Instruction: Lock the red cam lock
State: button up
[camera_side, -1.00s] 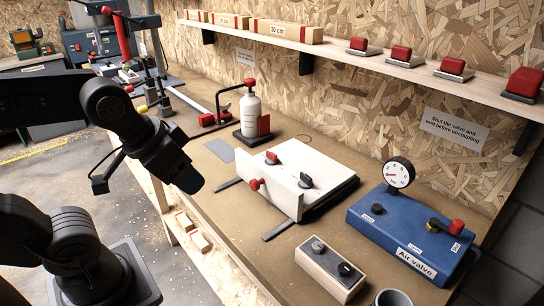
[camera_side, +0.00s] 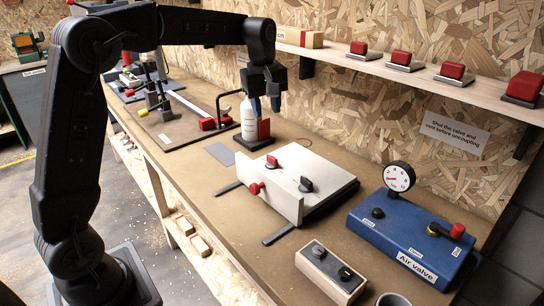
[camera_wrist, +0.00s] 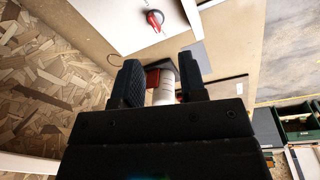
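The white panel box (camera_side: 320,172) lies on the bench. The red cam lock (camera_side: 272,161) is on its top near the back left, and a black cam lock (camera_side: 306,185) is to its right. A red ball knob (camera_side: 257,188) sticks out of the front flange. My gripper (camera_side: 265,106) points down above the back of the bench, near the white bottle and apart from the box. It is open; the wrist view (camera_wrist: 160,82) shows a wide gap between its fingers.
The white bottle (camera_side: 249,124) with a red block beside it stands behind the box, seen between my fingers in the wrist view. A blue air valve unit (camera_side: 400,240) with a gauge is at the right. A small two-knob box (camera_side: 330,270) is in front. A shelf (camera_side: 400,70) runs along the wall.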

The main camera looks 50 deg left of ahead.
aim_at(272, 156)
jog(key=w+a+f+n+g, duration=0.1)
jog(key=w+a+f+n, duration=0.3)
jog(key=w+f, duration=0.1)
notch_tip(272, 156, down, 13)
jog(key=shift+w+f, duration=0.1)
jog(key=shift+f, duration=0.1)
dwell(0.3)
grip_shut()
